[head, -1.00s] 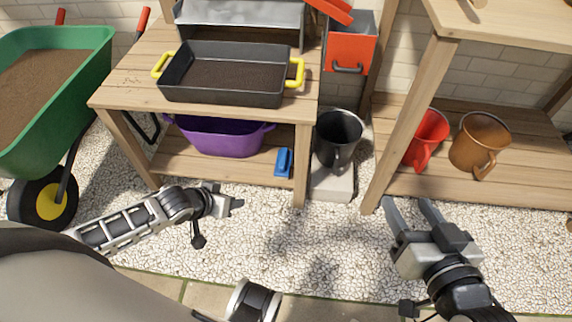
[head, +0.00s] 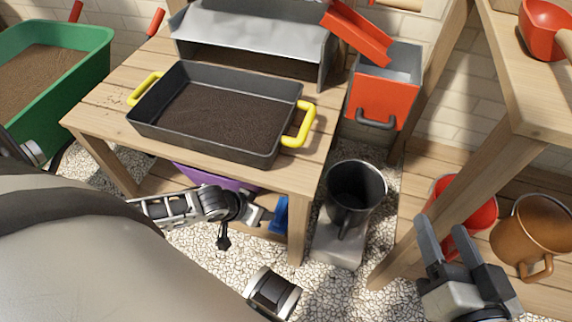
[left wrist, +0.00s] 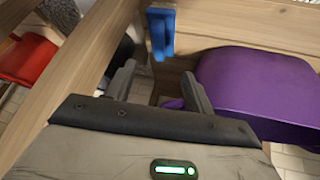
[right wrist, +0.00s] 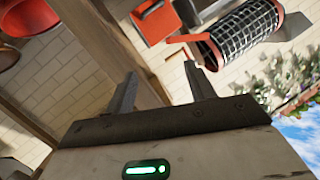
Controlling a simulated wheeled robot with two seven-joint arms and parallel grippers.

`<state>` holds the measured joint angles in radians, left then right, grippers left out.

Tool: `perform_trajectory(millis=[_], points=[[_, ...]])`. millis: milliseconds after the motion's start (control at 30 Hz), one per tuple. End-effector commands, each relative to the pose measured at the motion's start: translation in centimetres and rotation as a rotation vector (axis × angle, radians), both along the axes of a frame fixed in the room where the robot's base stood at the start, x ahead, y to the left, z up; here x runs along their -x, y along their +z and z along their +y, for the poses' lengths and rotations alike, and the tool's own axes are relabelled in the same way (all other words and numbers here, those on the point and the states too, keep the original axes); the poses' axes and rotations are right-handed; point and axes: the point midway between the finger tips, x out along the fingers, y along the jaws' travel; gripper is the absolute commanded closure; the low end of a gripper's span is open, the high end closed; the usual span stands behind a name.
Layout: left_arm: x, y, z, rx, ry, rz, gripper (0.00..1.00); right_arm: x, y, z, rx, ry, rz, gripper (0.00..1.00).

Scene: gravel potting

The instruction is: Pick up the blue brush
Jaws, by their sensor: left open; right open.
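The blue brush (head: 281,214) lies on the lower shelf of the potting bench, at its right end beside the bench leg. In the left wrist view the brush (left wrist: 161,34) shows ahead of the fingertips, apart from them. My left gripper (head: 262,215) is close to the brush, just left of it in the head view. In the left wrist view its fingers (left wrist: 157,82) are open and empty. My right gripper (head: 448,240) is open and empty, in front of the right bench near the red pot. Its open fingers also show in the right wrist view (right wrist: 162,85).
A purple tub (left wrist: 262,90) stands on the lower shelf next to the brush. The bench leg (head: 298,225) stands close to the left gripper. A black tray of soil (head: 275,150) is on the top. A dark metal bucket (head: 352,200) stands right of the bench.

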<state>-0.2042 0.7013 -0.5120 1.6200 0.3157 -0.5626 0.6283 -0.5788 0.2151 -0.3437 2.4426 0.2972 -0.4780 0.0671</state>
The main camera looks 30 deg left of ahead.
Motion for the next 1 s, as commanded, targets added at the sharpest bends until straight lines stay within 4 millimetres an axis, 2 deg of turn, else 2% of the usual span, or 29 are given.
perform_trajectory(millis=[33, 233, 567, 767, 900, 1000], points=[[-0.8, -1.8, -0.2, 0.0, 0.0, -0.003, 0.47, -0.1, -0.5, 0.2, -0.037, 0.003, -0.009, 0.45], [-2.9, -5.0, -0.7, 0.001, 0.001, -0.003, 0.47, -0.3, 0.6, 0.6, -0.155, 0.016, -0.054, 0.45], [-4.2, -6.7, -1.1, 0.001, 0.0, -0.001, 0.47, -1.4, 2.8, 0.3, -0.141, 0.013, -0.219, 0.45], [-5.9, -8.5, -1.5, 0.0, 0.0, -0.003, 0.47, -2.5, 6.0, -0.1, -0.058, 0.005, -0.521, 0.45], [-6.7, -9.7, -1.8, 0.001, 0.0, -0.001, 0.47, -2.3, 8.3, -0.2, -0.008, 0.003, -0.724, 0.45], [-7.1, -10.1, -1.8, 0.0, 0.0, -0.001, 0.47, -2.0, 9.4, -0.2, 0.012, 0.003, -0.809, 0.45]])
